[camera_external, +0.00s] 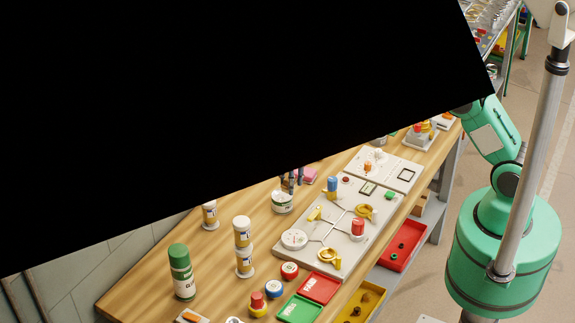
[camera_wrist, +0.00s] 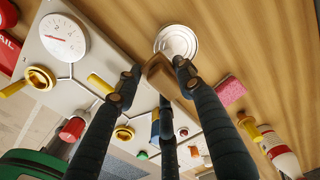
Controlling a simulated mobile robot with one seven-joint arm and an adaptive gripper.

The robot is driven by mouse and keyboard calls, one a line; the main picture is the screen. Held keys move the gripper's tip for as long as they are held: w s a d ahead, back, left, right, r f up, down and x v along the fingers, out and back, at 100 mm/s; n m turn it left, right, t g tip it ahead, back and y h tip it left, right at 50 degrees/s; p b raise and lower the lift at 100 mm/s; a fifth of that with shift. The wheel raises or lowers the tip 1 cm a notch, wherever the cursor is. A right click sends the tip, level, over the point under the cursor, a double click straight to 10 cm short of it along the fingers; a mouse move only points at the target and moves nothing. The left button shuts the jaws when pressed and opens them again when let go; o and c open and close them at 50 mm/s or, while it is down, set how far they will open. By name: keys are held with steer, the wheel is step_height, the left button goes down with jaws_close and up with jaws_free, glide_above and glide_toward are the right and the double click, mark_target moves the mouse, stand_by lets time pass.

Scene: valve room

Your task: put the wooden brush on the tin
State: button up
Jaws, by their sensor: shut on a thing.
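My gripper (camera_wrist: 158,72) is shut on the wooden brush (camera_wrist: 164,80), a brown block between the dark fingers in the wrist view. The fingers hide part of the brush. The tin (camera_wrist: 178,42) is round with a pale ringed lid, and the brush overlaps its near edge in that view. In the external view the tin (camera_external: 283,204) stands upright on the wooden bench, and my gripper (camera_external: 290,180) is just above it. I cannot tell whether the brush touches the lid.
A grey panel (camera_external: 325,225) with a gauge, yellow valves and coloured knobs lies beside the tin. A pink sponge (camera_wrist: 230,92) is close by. Several cans, a green spray can (camera_external: 181,272) and red and green trays share the bench. Black covers much of the external view.

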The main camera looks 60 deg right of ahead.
mark_target(284, 196)
steer(key=shift+w+f, duration=0.1)
steer(key=shift+w, duration=1.3)
steer(key=shift+f, duration=0.15)
steer(key=shift+f+p, duration=0.55)
steer(key=shift+f, duration=1.1)
steer(key=shift+f, duration=0.15)
steer(key=o, duration=1.2)
steer(key=shift+r, duration=0.2)
steer(key=shift+r+b, duration=0.9)
steer(key=shift+r, duration=5.05)
